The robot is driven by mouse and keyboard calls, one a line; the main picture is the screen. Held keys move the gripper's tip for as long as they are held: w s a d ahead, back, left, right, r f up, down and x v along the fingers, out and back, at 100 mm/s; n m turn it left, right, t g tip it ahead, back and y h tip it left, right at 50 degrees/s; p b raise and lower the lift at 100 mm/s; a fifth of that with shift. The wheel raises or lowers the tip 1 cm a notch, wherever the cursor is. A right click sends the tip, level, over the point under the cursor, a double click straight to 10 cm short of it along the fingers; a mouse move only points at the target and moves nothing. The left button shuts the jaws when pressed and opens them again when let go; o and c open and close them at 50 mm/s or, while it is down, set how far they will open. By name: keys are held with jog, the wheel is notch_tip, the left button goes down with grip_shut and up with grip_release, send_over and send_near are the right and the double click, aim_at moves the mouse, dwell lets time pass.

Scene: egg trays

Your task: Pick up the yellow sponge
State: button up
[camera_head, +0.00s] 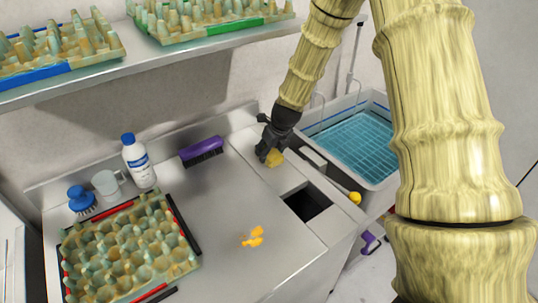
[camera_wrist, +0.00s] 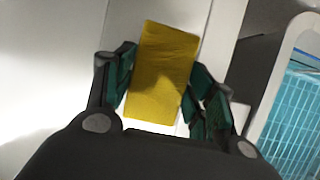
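The yellow sponge (camera_wrist: 162,73) is a rectangular block, seen in the wrist view between the two fingers of my gripper (camera_wrist: 160,85). The fingers stand apart on either side of it. A narrow gap shows on the left and another toward the lower right, so the fingers do not look closed on it. In the head view my gripper (camera_head: 268,150) points down at the back right of the counter. The sponge (camera_head: 274,159) is partly hidden behind its fingers there.
An egg tray (camera_head: 128,250) lies on the left of the counter (camera_head: 225,215). A square opening (camera_head: 306,202) and a sink with a blue rack (camera_head: 355,143) are at right. Yellow spill (camera_head: 252,237) lies in front.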

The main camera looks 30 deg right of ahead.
jog(key=shift+r, duration=0.1)
dwell(0.3)
jog(key=shift+r+b, duration=0.35)
jog(key=shift+r, duration=0.2)
notch_tip(320, 180, up, 3)
jog(key=shift+f+b, duration=0.1)
jog(key=shift+b, duration=0.4)
jog(key=s+a+b, duration=0.1)
jog(key=s+a, duration=0.1)
jog(key=s, duration=0.3)
jog(key=s+a+r+b, duration=0.1)
jog(key=s+a, duration=0.1)
jog(key=s, duration=0.3)
jog(key=s+a+b, duration=0.1)
jog(key=s+a, duration=0.1)
jog(key=s, duration=0.2)
jog(key=shift+s+r+b, duration=0.25)
jog(key=shift+s+b, duration=0.1)
jog(key=shift+s, duration=0.05)
jog(key=o, duration=0.4)
jog(key=c, duration=0.3)
